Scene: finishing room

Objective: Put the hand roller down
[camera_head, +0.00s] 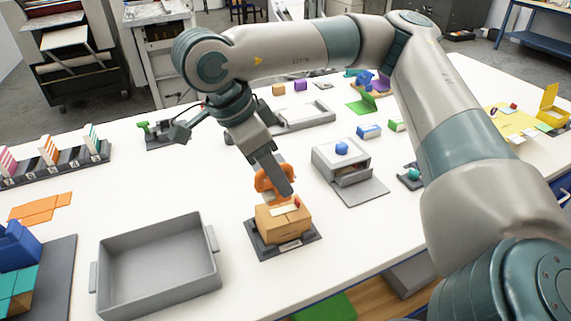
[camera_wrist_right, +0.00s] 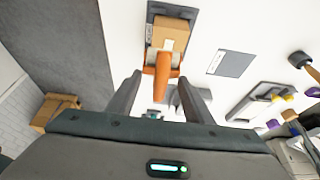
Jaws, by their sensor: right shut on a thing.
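My right gripper (camera_head: 278,185) points down over a brown carton (camera_head: 283,226), which sits on a dark grey mat near the front of the white table. It is shut on an orange tool, which I take to be the hand roller (camera_head: 266,180). The right wrist view also shows the orange tool (camera_wrist_right: 162,75) between the fingers, close to the carton (camera_wrist_right: 170,33). The fingers partly hide the tool in the head view, and I cannot tell whether it touches the carton. A pale label and a small red spot show on the carton's top. My left gripper is not in view.
A large empty grey tray (camera_head: 160,262) stands left of the carton. A grey boxy device (camera_head: 342,160) with a blue knob stands to the right. A shallow grey tray (camera_head: 303,117) and small coloured blocks lie behind. Numbered holders (camera_head: 50,166) stand at the left. White table shows between them.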

